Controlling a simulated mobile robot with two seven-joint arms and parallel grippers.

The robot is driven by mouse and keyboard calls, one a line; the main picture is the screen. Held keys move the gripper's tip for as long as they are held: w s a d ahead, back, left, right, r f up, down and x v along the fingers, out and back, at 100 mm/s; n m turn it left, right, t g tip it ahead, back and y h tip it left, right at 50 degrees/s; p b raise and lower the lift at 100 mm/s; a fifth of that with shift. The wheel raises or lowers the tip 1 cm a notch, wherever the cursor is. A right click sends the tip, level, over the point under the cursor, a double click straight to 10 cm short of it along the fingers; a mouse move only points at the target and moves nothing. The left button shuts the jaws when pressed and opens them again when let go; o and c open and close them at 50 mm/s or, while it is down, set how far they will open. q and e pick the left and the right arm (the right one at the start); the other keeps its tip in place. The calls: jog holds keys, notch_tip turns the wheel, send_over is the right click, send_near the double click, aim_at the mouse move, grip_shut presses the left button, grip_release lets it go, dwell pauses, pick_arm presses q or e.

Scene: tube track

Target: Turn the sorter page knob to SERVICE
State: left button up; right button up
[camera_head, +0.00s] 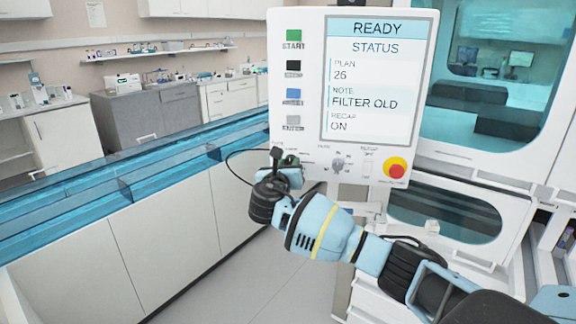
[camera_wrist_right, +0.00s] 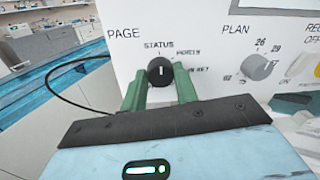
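The sorter panel (camera_head: 305,100) stands upright, its screen (camera_head: 380,80) reading READY and STATUS. In the right wrist view the black page knob (camera_wrist_right: 160,71) sits below the STATUS label, its white mark pointing up. PORTS is printed to its right; a lower label is partly hidden by a finger. My right gripper (camera_wrist_right: 159,72) is open, its two green fingers on either side of the knob with small gaps visible. In the head view my right gripper (camera_head: 283,160) is at the panel's lower left and hides the page knob. My left gripper is not in view.
The grey plan knob (camera_wrist_right: 258,67) is right of the page knob, with a switch (camera_wrist_right: 302,66) beyond. A red stop button (camera_head: 396,168) on yellow is at the panel's lower right. Coloured buttons (camera_head: 293,94) line its left side. A blue-covered track (camera_head: 150,183) runs left.

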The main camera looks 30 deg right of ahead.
jog(key=shift+c, duration=1.3)
